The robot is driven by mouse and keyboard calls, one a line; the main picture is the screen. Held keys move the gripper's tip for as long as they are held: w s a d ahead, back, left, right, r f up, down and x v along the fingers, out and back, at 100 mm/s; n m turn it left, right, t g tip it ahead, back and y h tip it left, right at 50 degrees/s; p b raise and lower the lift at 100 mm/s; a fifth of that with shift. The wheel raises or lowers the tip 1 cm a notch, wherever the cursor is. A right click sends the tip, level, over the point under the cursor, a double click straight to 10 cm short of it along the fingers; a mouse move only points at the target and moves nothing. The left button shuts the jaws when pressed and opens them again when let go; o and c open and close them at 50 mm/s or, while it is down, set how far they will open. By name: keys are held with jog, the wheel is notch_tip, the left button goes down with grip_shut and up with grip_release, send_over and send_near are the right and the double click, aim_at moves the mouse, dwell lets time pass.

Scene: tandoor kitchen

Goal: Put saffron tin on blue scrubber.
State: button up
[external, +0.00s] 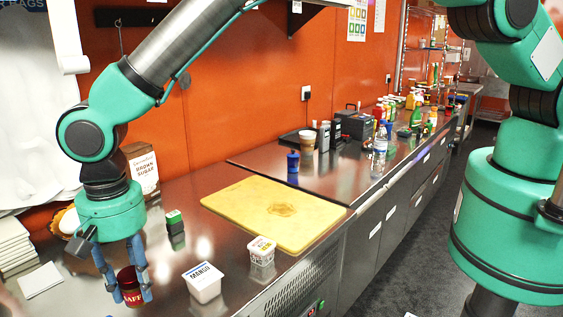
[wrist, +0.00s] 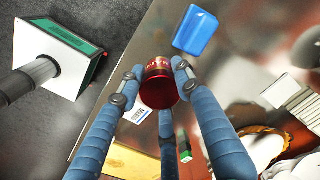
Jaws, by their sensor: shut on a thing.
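The saffron tin (external: 130,288) is a small dark red, round tin with white lettering. My gripper (external: 128,276) points down at the lower left of the external view, its blue-grey fingers closed around the tin. In the wrist view my gripper (wrist: 158,76) holds the red tin (wrist: 159,90) between its fingertips. The blue scrubber (wrist: 195,30) is a flat blue block on the steel counter, above the tin in the wrist view and apart from it. I do not see it in the external view. Whether the tin touches the counter is hard to tell.
A white mango tub (external: 203,283) stands right of the tin, and another white tub (external: 262,251) stands farther right. A small green-topped block (external: 175,229) is behind. A yellow cutting board (external: 270,212) lies mid-counter. White stacked tiles (external: 14,246) and a brown sugar box (external: 142,168) are left.

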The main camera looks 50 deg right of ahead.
jog(key=shift+w+a+f+p, duration=0.15)
jog(key=shift+w+a+p, duration=0.1)
jog(key=shift+w+a, duration=0.75)
jog(key=shift+w+a+f+p, duration=0.1)
jog(key=shift+w+a+p, duration=0.1)
jog(key=shift+w+a, duration=0.8)
jog(key=shift+s+a, duration=0.2)
jog(key=shift+s, duration=0.1)
jog(key=shift+f+p, duration=0.5)
jog(key=shift+f, duration=1.25)
jog(key=shift+f, duration=0.15)
jog(key=o, duration=1.2)
jog(key=shift+c, duration=0.2)
notch_tip(320, 180, up, 12)
jog(key=b, duration=0.2)
